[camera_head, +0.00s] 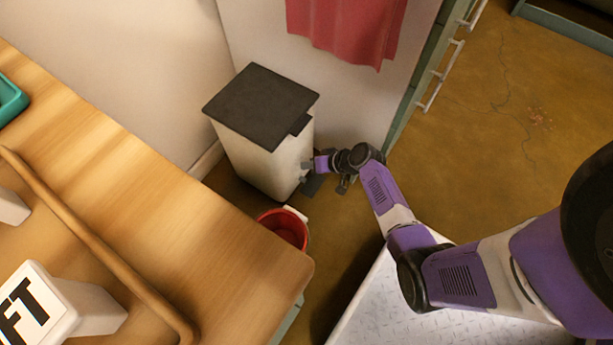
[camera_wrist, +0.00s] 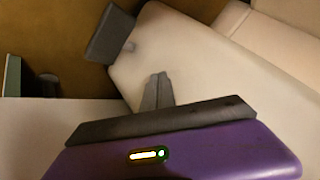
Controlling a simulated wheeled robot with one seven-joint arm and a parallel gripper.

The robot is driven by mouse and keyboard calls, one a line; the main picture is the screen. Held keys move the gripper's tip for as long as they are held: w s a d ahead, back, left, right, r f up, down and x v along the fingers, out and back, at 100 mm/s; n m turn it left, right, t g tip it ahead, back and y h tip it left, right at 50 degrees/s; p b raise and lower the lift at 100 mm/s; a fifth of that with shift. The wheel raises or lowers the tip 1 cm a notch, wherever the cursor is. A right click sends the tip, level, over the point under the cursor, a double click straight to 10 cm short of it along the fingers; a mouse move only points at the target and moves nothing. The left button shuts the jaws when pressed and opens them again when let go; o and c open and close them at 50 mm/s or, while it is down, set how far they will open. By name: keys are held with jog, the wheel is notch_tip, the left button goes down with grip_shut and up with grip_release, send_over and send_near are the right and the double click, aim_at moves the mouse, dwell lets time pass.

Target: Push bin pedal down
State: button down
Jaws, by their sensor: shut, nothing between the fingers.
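The bin has a dark lid and a white body (camera_head: 250,150), and it stands on the floor against the wall; its white body also fills much of the wrist view (camera_wrist: 210,65). The lid looks closed. The bin pedal (camera_head: 312,186) is a dark flat plate low at the bin's front; in the wrist view the pedal (camera_wrist: 108,36) is at the upper left, joined to the body by a short stem. My gripper (camera_head: 306,170) is close to the bin's front, near the pedal. In the wrist view my gripper (camera_wrist: 158,80) is shut and empty, with its tips apart from the pedal.
A red bucket (camera_head: 283,230) stands between the bin and the wooden table (camera_head: 200,230). A red cloth (camera_head: 345,25) hangs above, right of the bin. A green cabinet with handles (camera_head: 432,70) is to the right. Open floor (camera_head: 480,150) lies beyond it.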

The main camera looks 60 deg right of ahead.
aim_at(312, 183)
notch_tip(312, 183, down, 7)
jog(key=b, duration=0.6)
jog(key=shift+s+f, duration=0.1)
jog(key=shift+f, duration=0.05)
dwell(1.6)
jog(key=shift+f+b, duration=0.4)
jog(key=shift+s+a+f+b, duration=0.1)
jog(key=shift+s+f+b, duration=0.1)
jog(key=shift+f, duration=0.55)
jog(key=shift+s+f+b, duration=0.15)
jog(key=shift+f, duration=0.6)
dwell(0.9)
jog(key=shift+f, duration=0.75)
dwell(0.7)
jog(key=shift+r, duration=0.15)
jog(key=shift+r+p, duration=1.05)
jog(key=shift+r, duration=0.05)
jog(key=shift+w+r+p, duration=0.15)
jog(key=shift+r+p, duration=0.35)
jog(key=shift+r, duration=0.2)
jog(key=shift+w+r+p, duration=0.1)
jog(key=shift+r+p, duration=0.4)
jog(key=shift+r, duration=0.2)
